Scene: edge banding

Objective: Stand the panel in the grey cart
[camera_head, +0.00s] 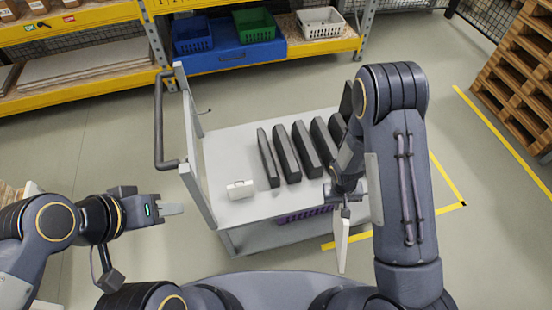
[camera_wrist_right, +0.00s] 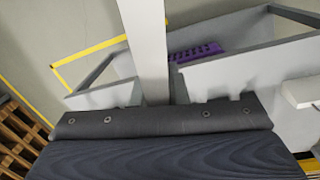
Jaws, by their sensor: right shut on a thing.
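The grey cart (camera_head: 235,150) stands in the middle of the head view, with a row of upright black dividers (camera_head: 287,155) on its top and gaps between them. My right gripper (camera_head: 345,208) is at the cart's near right edge and shut on the panel (camera_head: 342,242). The panel shows as a thin pale slab, nearly edge-on, hanging beside the cart's near side. In the right wrist view the panel (camera_wrist_right: 147,50) runs up from the gripper as a light strip. My left gripper (camera_head: 170,209) is left of the cart, apart from it; its finger gap does not show.
A small white block (camera_head: 240,189) lies on the cart's left part. A purple crate (camera_head: 303,215) sits on its lower shelf. The cart's handle (camera_head: 158,120) rises at the left. Yellow shelving (camera_head: 110,15) stands behind, pallets (camera_head: 520,75) at the right. My right arm hides the cart's right end.

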